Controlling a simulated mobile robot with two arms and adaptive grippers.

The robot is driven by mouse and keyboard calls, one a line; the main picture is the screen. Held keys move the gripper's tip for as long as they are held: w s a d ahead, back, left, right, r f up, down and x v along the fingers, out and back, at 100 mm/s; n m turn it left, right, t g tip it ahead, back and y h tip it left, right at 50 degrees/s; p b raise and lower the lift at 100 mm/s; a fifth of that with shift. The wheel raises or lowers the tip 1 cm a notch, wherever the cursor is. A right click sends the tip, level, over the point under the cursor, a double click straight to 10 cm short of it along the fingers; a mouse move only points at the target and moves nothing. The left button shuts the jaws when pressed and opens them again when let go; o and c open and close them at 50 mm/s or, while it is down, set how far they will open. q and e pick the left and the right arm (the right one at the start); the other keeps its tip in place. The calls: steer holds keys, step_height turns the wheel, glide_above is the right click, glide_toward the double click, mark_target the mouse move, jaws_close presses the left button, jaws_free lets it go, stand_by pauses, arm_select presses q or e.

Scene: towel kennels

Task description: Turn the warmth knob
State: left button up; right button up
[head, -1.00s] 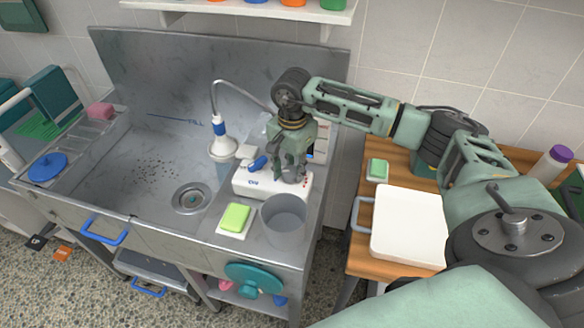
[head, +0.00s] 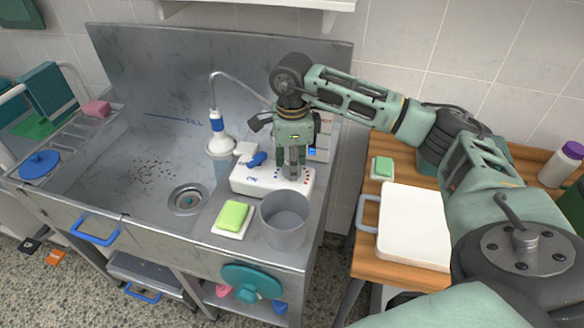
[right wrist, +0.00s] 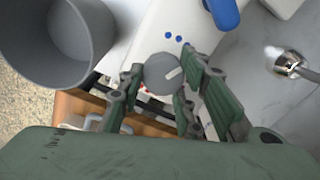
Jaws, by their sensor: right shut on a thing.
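A white control box (head: 250,181) stands on the right ledge of the steel sink, with a blue lever (head: 257,160) on top and blue and red dots. The warmth knob is a round grey knob with a pale pointer line, seen in the right wrist view (right wrist: 158,76). My right gripper (head: 293,168) points down at the right end of the box. In the right wrist view its fingers (right wrist: 165,82) are around the knob, shut on it. In the head view the fingers mostly hide the knob. My left gripper is not in view.
A grey bucket (head: 285,222) stands close in front of the box, beside a green sponge (head: 233,215). A shower head on a hose (head: 220,146) is to the left. A wooden table with a white tray (head: 410,225) is to the right.

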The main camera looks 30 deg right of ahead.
steer(key=m, duration=0.2)
steer(key=m+b, duration=0.1)
steer(key=m, duration=0.1)
steer(key=shift+s+a+f+b, duration=0.2)
steer(key=shift+f+b, duration=0.1)
steer(key=shift+f, duration=0.1)
steer(key=shift+w+a+m+b, duration=0.1)
steer(key=shift+m+b, duration=0.4)
steer(key=shift+m, duration=1.7)
steer(key=shift+r, duration=0.1)
steer(key=o, duration=1)
steer(key=shift+a, duration=0.1)
steer(key=shift+w+r, duration=0.1)
steer(key=shift+r, duration=0.05)
